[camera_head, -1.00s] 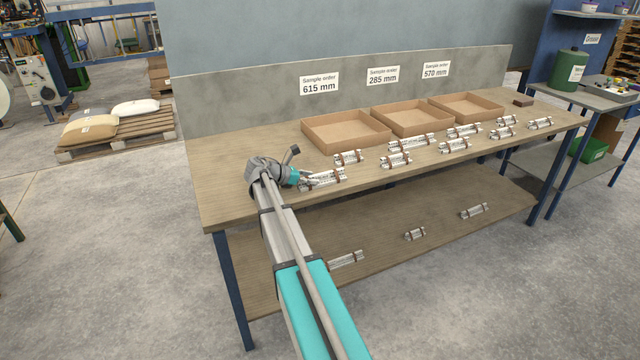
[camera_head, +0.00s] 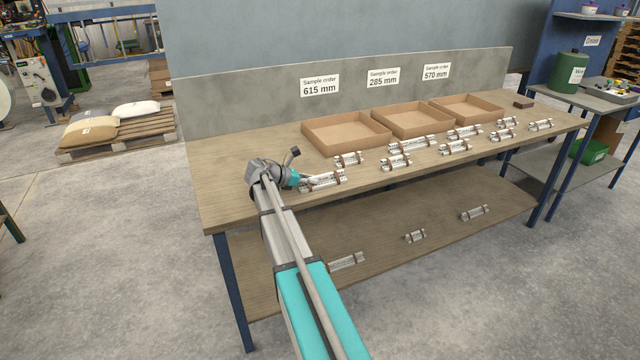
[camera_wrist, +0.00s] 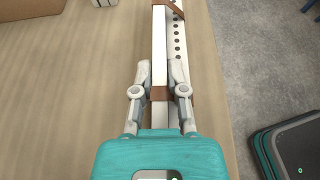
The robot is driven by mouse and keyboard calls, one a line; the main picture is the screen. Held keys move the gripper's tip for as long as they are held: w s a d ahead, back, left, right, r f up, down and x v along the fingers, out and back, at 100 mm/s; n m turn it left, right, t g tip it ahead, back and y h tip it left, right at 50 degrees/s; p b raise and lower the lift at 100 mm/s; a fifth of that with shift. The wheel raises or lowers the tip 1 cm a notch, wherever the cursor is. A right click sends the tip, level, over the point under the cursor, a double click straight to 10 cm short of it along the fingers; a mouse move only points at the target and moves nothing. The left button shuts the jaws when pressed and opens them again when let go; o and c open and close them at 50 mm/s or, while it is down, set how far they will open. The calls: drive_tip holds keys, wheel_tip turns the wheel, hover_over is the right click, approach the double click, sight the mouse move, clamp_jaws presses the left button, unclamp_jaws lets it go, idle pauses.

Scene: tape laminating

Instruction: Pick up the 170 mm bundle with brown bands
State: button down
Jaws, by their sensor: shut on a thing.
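A bundle of white perforated strips with brown bands (camera_head: 326,180) lies near the front left part of the bench top. In the wrist view the bundle (camera_wrist: 160,45) runs up the picture between the fingers, with a brown band close to the fingertips and another near the top. My gripper (camera_head: 305,182) is at the left end of this bundle. In the wrist view my gripper (camera_wrist: 161,78) is shut on it, one finger on each side. Its near end is hidden by the teal gripper body. No length marking is readable on it.
Several similar bundles (camera_head: 395,160) lie to the right on the bench (camera_head: 225,190). Three open cardboard boxes (camera_head: 348,144) stand behind them under signs for 615, 285 and 570 mm. Three bundles lie on the lower shelf (camera_head: 400,260). The bench's left end is clear.

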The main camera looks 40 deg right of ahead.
drive_tip(key=shift+r, duration=0.15)
wheel_tip(320, 180, up, 3)
drive_tip(key=p, duration=0.3)
drive_tip(key=s+d+r+p, duration=0.8)
drive_tip(key=s+r+p, duration=0.1)
drive_tip(key=s+p, duration=0.1)
drive_tip(key=shift+s+r, duration=0.35)
drive_tip(key=shift+s, duration=0.45)
idle(0.3)
drive_tip(key=shift+r, duration=0.1)
